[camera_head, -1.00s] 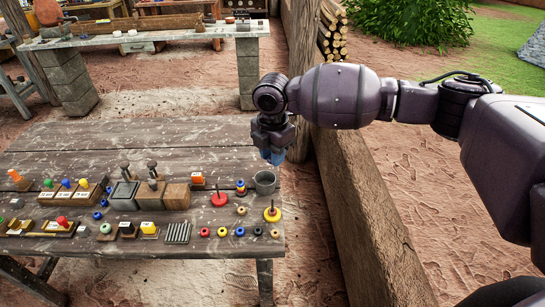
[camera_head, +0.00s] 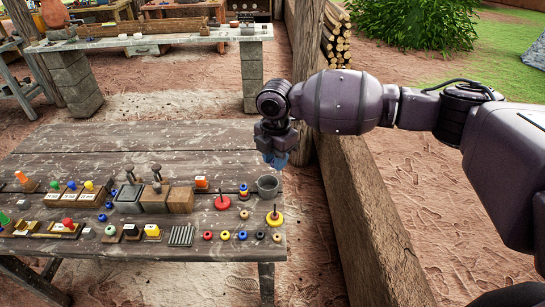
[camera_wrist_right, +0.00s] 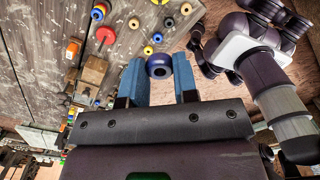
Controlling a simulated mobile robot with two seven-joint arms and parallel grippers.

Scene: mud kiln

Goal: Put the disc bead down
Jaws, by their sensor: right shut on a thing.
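The disc bead (camera_wrist_right: 159,66) is dark blue with a hole in its middle. My right gripper (camera_wrist_right: 159,63) is shut on it, with one blue finger on each side. In the head view, the right gripper (camera_head: 279,160) hangs just above and behind the grey cup (camera_head: 268,186) at the table's right edge, and the bead cannot be made out there. My left gripper is not in view.
The wooden table (camera_head: 150,138) has a clear rear half. Near the cup stand a red disc with a peg (camera_head: 222,202), a yellow disc with a peg (camera_head: 274,218) and a small ring stack (camera_head: 243,191). Several loose beads (camera_head: 241,236) lie in front. A timber beam (camera_head: 365,210) runs along the right.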

